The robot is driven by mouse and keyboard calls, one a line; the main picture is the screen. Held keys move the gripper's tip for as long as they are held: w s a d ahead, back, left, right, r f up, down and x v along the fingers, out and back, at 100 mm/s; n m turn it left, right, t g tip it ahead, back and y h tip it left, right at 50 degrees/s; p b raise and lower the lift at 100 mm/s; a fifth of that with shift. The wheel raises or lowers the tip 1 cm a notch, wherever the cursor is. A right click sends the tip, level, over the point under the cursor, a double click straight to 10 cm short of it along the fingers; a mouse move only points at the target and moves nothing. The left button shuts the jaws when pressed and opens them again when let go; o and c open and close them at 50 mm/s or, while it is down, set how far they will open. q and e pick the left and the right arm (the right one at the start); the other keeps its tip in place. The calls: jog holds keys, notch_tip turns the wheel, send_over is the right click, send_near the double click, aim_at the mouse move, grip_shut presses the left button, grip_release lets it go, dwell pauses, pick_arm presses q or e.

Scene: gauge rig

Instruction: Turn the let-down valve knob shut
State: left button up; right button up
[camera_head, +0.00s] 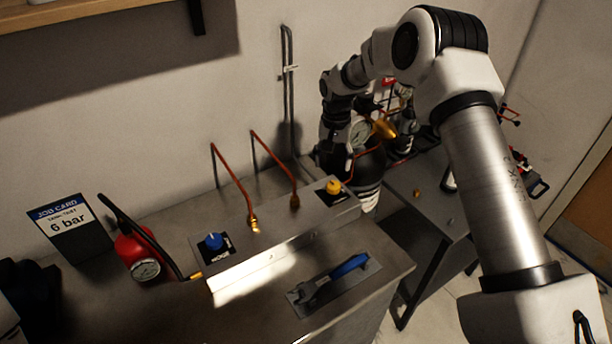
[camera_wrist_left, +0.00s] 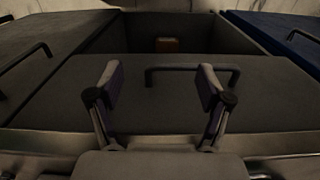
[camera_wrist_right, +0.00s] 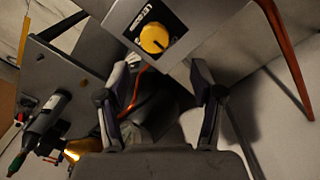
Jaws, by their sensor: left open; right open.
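A yellow knob (camera_head: 334,186) sits on a dark label plate at the right end of the grey panel block. A blue knob (camera_head: 213,242) sits on a similar plate at its left end. My left gripper (camera_wrist_left: 160,84) is open and empty over a grey lidded bin, away from the panel.
Copper pipes (camera_head: 232,182) rise behind the panel between the knobs. A red gauge unit (camera_head: 139,258) and a job card reading 6 bar (camera_head: 68,224) stand at left. A blue-handled wrench (camera_head: 335,279) lies in front. A side table (camera_head: 436,197) stands at right.

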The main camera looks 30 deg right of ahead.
aim_at(333, 185)
jog(key=shift+f, duration=0.15)
jog(key=f, duration=0.1)
jog(key=s+f+p, duration=0.2)
jog(key=shift+d+f, duration=0.1)
jog(key=shift+f, duration=0.25)
jog(key=f, duration=0.1)
jog(key=w+f, duration=0.1)
jog(key=shift+f, duration=0.4)
jog(key=shift+w+f, duration=0.15)
jog(key=shift+f, duration=0.05)
jog(key=shift+r, duration=0.1)
jog(key=shift+s+r, duration=0.1)
jog(key=shift+s, duration=0.2)
jog(key=c, duration=0.5)
pick_arm(q)
jog(key=r, duration=0.1)
jog(key=s+r, duration=0.1)
jog(key=shift+r, duration=0.3)
pick_arm(e)
jog(key=c, duration=0.6)
